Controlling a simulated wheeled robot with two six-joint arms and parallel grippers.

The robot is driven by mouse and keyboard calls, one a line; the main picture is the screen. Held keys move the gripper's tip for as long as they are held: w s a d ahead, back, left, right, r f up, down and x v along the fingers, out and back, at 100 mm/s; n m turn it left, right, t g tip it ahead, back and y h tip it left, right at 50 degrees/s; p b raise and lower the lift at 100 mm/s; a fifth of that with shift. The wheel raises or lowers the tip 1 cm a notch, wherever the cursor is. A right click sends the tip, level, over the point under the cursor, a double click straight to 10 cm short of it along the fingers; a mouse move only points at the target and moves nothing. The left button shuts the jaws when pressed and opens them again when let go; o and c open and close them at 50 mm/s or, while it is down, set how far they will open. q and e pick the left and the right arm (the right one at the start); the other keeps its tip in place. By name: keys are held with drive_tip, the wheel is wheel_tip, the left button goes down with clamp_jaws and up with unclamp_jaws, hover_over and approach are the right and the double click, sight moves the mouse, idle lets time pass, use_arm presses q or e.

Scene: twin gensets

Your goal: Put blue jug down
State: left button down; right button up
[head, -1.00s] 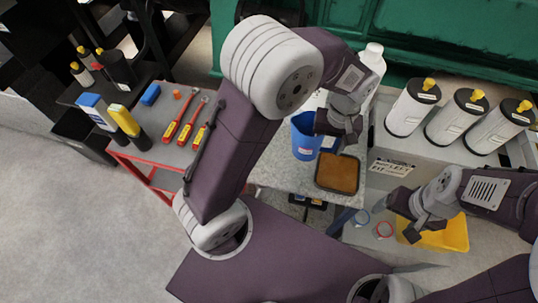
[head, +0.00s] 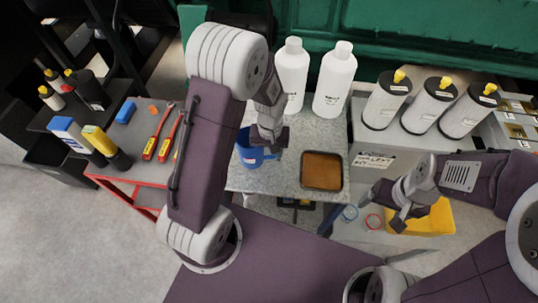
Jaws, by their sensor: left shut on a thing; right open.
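The blue jug (head: 247,154) stands upright at the left part of the grey speckled worktop (head: 290,180). My arm hides part of the jug's left side. My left gripper (head: 266,148) is at the right side of the jug, shut on it. I cannot tell for sure whether the jug's base touches the worktop. My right gripper (head: 402,215) is open and empty, to the right of the worktop, in front of a yellow bin (head: 436,218).
A brown-filled tray (head: 322,171) lies right of the jug. Two white bottles (head: 334,80) stand behind. White filter canisters (head: 386,103) with yellow tops stand on a shelf at right. A red-edged bench (head: 140,180) with tools is at left. The worktop's middle is bare.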

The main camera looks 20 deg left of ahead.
use_arm(q)
drive_tip(key=shift+w+f, duration=0.1)
drive_tip(key=shift+f, duration=0.45)
drive_tip(key=shift+f, duration=0.1)
drive_tip(key=c, duration=0.6)
unclamp_jaws()
drive_tip(key=shift+c, duration=0.2)
drive_tip(key=shift+r, duration=0.35)
wheel_tip(320, 180, up, 11)
drive_tip(key=shift+d+r+p, duration=0.15)
drive_tip(key=shift+r+p, duration=0.05)
drive_tip(key=shift+p, duration=0.5)
drive_tip(key=shift+r, duration=0.1)
